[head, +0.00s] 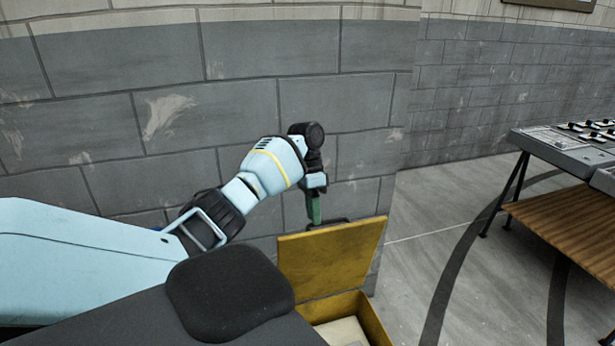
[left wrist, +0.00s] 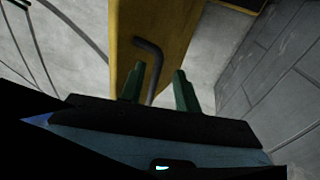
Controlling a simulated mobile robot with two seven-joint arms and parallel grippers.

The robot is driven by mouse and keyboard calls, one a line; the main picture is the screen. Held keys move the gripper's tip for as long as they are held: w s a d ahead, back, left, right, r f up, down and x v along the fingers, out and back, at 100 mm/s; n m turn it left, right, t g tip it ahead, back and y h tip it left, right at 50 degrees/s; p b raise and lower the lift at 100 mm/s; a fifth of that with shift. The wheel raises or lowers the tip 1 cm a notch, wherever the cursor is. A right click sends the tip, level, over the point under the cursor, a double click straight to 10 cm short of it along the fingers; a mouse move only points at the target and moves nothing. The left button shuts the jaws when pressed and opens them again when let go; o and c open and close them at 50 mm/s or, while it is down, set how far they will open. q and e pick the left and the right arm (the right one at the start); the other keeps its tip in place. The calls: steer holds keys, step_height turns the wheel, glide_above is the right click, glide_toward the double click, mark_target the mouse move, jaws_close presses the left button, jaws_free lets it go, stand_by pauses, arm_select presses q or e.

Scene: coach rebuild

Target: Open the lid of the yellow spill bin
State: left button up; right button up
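The yellow spill bin (head: 374,318) stands at the bottom middle of the head view, partly hidden by dark parts in front. Its lid (head: 335,262) is raised and tilted up, and a pale surface shows inside the bin. A dark bent handle (left wrist: 152,68) sticks out from the lid (left wrist: 172,22) in the left wrist view. My left gripper (head: 315,210) is at the lid's upper edge. Its green fingers (left wrist: 159,88) are apart, with the handle between them, nearer the left finger; firm contact does not show. My right gripper is not in view.
A grey block wall (head: 240,100) stands close behind the bin and my left arm. At the right, a table (head: 565,150) with a wooden lower shelf (head: 570,220) holds several small items. The floor (head: 430,250) between bin and table is clear.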

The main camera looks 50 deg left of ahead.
mark_target(313, 233)
arm_select(q)
steer(key=shift+s+d+r, duration=0.1)
steer(key=shift+s+d, duration=1.05)
steer(key=shift+d, duration=0.2)
steer(key=shift+s+d, duration=1.15)
steer(key=shift+d, duration=0.2)
steer(key=s+d+f+m+y, duration=0.1)
steer(key=s+d+f, duration=0.4)
steer(key=d+f, duration=0.4)
steer(key=s+d+f+y, duration=0.1)
steer(key=s+d+f, duration=0.55)
steer(key=f, duration=0.45)
steer(key=s+d+r+n+t+y, duration=0.1)
steer(key=s+d+n+t, duration=0.1)
steer(key=s+d, duration=0.35)
steer(key=s+d+n+t, duration=0.2)
steer(key=s+d, duration=0.1)
steer(key=s, duration=0.6)
steer(key=w+d+f+t+h, duration=0.1)
steer(key=w+d+f+t, duration=0.1)
steer(key=w+f+t, duration=0.4)
steer(key=shift+w+d+f+m+t, duration=0.15)
steer(key=shift+d+f+m+t, duration=0.3)
steer(key=shift+f, duration=1.45)
